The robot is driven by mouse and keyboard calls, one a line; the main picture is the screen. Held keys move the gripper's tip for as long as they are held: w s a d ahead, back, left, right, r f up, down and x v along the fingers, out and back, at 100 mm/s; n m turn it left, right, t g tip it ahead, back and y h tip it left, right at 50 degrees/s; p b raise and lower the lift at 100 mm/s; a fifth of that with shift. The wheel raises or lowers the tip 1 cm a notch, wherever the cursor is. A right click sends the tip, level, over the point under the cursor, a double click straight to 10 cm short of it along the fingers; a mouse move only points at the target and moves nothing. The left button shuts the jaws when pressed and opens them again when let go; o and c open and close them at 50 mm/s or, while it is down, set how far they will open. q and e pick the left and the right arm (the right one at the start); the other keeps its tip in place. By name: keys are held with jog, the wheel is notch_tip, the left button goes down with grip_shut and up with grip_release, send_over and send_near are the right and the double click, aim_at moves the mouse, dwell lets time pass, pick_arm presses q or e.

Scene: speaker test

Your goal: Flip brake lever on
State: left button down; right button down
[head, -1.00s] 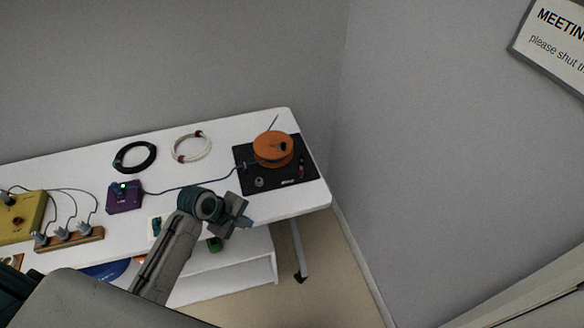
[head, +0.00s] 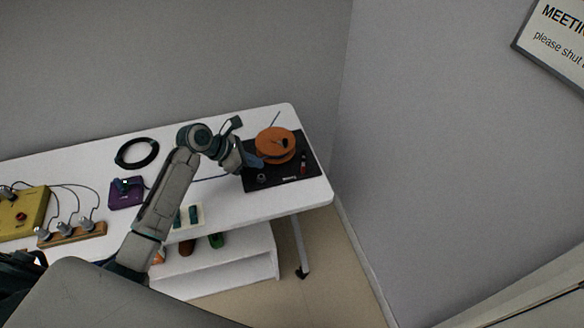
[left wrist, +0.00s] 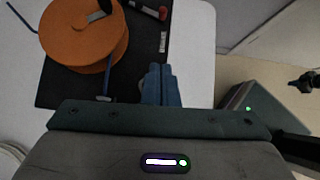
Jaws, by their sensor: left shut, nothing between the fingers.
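An orange cable reel (head: 275,145) sits on a black base plate (head: 283,181) at the right end of the white table. A small lever with a red part (head: 303,164) stands on the plate right of the reel; it also shows at the top of the left wrist view (left wrist: 150,10). I cannot tell its on or off position. My left gripper (head: 257,161) is over the plate's left side, beside the reel and apart from the lever. Its blue fingers (left wrist: 161,86) are shut and empty in the left wrist view. My right gripper is not in view.
A dark knob (head: 262,178) sits on the plate's front left. A purple box (head: 126,193), a black cable coil (head: 136,153), a yellow box (head: 22,212) and a socket strip (head: 72,235) are farther left. A wall rises behind the table (head: 245,210).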

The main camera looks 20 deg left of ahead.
aim_at(301, 172)
pick_arm(q)
jog(key=shift+d, duration=0.1)
jog(key=p+x, duration=0.1)
jog(key=x, duration=0.9)
jog(key=shift+d, duration=0.1)
jog(key=shift+w+d+r+p, duration=0.1)
jog(key=shift+w+d+p, duration=0.4)
jog(key=shift+w+d, duration=0.65)
jog(key=shift+d, duration=0.3)
